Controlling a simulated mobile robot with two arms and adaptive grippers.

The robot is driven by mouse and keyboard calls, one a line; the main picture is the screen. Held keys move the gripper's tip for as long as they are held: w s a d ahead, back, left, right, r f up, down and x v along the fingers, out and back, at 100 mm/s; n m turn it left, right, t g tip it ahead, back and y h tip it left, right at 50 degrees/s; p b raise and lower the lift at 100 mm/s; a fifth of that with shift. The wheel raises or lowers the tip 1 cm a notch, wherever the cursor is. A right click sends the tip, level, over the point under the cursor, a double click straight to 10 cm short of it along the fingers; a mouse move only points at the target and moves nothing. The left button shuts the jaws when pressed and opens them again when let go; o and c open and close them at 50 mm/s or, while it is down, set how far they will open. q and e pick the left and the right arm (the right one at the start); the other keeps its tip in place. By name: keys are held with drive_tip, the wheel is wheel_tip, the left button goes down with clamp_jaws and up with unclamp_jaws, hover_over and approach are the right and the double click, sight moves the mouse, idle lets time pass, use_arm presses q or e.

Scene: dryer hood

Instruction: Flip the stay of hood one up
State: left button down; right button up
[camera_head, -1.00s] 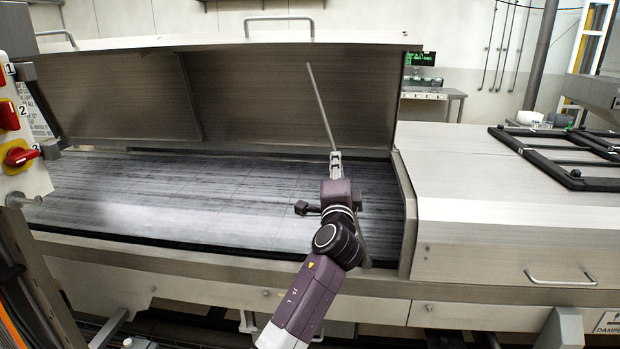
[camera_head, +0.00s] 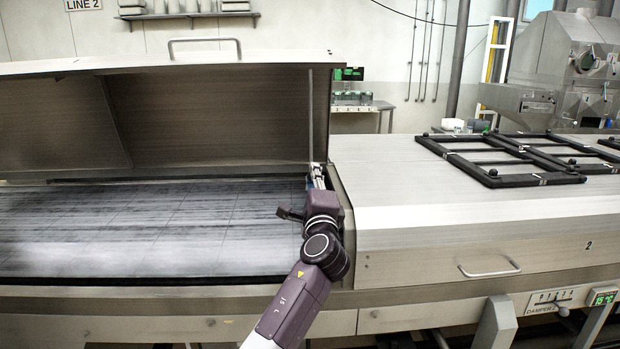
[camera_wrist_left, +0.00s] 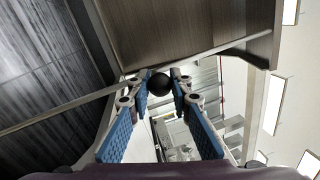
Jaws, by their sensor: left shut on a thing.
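Hood one (camera_head: 215,120) stands open, its steel lid raised over the dark conveyor bed (camera_head: 150,228). The stay (camera_head: 310,115) is a thin grey rod near the right end of the opening. It stands nearly upright, its top close to the underside of the lid's front edge; I cannot tell whether they touch. My left gripper (camera_head: 317,176) is shut on the stay, by the right side wall of the opening. In the left wrist view, a black ball (camera_wrist_left: 158,84) shows between the fingers, and the lid's edge is close beyond. The rod's lower part is hidden by my arm.
A closed steel cover (camera_head: 400,215) marked 2 adjoins on the right, with a handle (camera_head: 489,271) in front. Black frames (camera_head: 480,172) lie on its top. The conveyor bed left of my arm is clear.

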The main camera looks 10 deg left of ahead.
use_arm(q)
drive_tip(key=shift+d, duration=0.15)
use_arm(e)
drive_tip(key=shift+s+d, duration=0.1)
drive_tip(key=shift+d, duration=0.05)
use_arm(q)
drive_tip(key=c, duration=2)
unclamp_jaws()
drive_tip(key=shift+d, duration=0.1)
drive_tip(key=shift+w+d, duration=0.1)
drive_tip(key=shift+d, duration=0.1)
use_arm(e)
drive_tip(key=shift+d, duration=0.2)
use_arm(q)
drive_tip(key=shift+s+a+f, duration=0.1)
drive_tip(key=shift+s+f, duration=0.05)
drive_tip(key=shift+s, duration=0.35)
drive_tip(key=v, duration=1.1)
use_arm(e)
drive_tip(key=shift+a, duration=0.15)
